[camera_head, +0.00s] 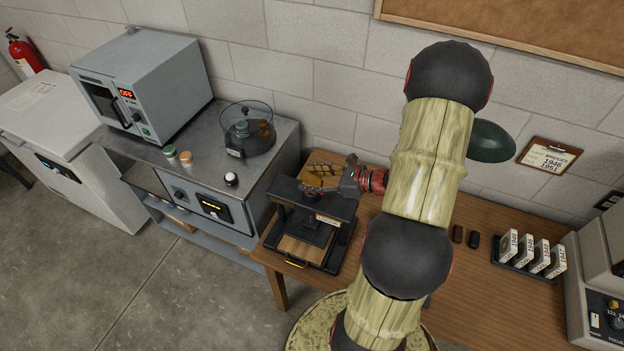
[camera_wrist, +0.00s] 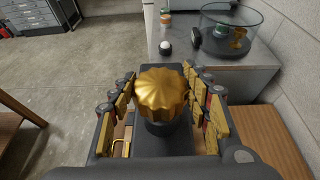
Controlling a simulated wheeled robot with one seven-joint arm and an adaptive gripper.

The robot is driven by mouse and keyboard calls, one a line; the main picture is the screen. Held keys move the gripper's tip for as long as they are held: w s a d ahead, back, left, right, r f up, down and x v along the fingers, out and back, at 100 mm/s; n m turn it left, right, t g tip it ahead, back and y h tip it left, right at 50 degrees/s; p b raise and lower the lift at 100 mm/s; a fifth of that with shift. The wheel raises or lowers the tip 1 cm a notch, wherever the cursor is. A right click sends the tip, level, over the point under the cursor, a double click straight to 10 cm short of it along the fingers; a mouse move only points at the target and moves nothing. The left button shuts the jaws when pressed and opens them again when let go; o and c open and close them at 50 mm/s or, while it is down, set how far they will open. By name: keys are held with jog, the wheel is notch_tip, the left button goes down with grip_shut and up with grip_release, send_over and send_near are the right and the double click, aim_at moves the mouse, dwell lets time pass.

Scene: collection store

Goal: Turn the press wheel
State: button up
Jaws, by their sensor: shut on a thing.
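The press (camera_head: 310,235) is a dark frame with a flat wooden bed and a small brass handle at its front, on the left part of the wooden table. Its wheel (camera_wrist: 163,92) is a brass, fluted knob on top, clear in the wrist view. My gripper (camera_head: 323,178) is above the press in the head view and hides most of the wheel there. In the wrist view, my gripper (camera_wrist: 165,98) has one finger on each side of the wheel and is shut on it. The exact contact points are hard to see.
A metal bench (camera_head: 150,150) to the left carries a grey oven (camera_head: 150,85) and a clear round bowl (camera_head: 247,130). A rack of labelled boxes (camera_head: 527,262) and a microscope-like device (camera_head: 600,300) stand at the right. A green lamp shade (camera_head: 490,142) is behind my arm.

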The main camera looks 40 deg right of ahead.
jog(key=shift+m+t+h+b, duration=0.4)
jog(key=shift+m+h+b, duration=0.45)
jog(key=shift+m+h, duration=0.65)
jog(key=shift+h, duration=0.3)
